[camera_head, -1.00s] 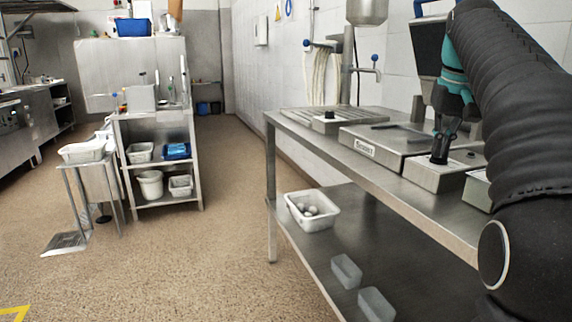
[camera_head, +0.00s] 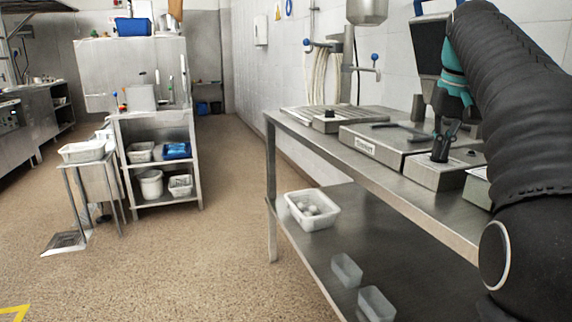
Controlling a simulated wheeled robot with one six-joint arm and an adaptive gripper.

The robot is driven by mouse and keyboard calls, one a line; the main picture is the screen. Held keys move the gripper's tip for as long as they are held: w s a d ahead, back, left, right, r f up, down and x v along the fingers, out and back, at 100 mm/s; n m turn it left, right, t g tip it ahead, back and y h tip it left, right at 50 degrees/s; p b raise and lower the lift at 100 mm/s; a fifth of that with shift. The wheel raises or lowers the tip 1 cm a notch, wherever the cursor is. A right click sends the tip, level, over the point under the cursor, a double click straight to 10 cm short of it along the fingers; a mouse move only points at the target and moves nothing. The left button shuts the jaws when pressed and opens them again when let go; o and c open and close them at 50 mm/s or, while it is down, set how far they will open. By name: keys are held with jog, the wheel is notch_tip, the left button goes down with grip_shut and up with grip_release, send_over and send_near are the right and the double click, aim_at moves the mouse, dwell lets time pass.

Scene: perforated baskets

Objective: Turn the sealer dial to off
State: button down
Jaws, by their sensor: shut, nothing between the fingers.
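The sealer (camera_head: 390,148) is a flat steel machine with a white label on its front, on the right-hand steel table. A lower steel control box (camera_head: 432,177) adjoins its right end, with a small dark knob (camera_head: 471,154) on top. My gripper (camera_head: 441,154) points down at the top of this box, left of that knob. Its dark fingers are shut and appear empty. A dark round part shows right under the fingertips; it may be the dial, but the fingers partly cover it. I cannot tell whether they touch it or which way it points.
A steel plate with a dark knob (camera_head: 330,114) lies on the table left of the sealer. A white basket (camera_head: 312,210) and two grey tubs stand on the shelf below. A dark screen (camera_head: 429,47) stands behind my arm. The floor left of the table is clear.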

jog(key=shift+s+d+p, duration=0.2)
jog(key=shift+d+p, duration=0.4)
jog(key=shift+p, duration=0.4)
jog(key=shift+d, duration=0.65)
jog(key=shift+s, duration=0.15)
jog(key=shift+s+d, duration=0.1)
jog(key=shift+s, duration=0.15)
notch_tip(320, 180, up, 6)
dwell(0.8)
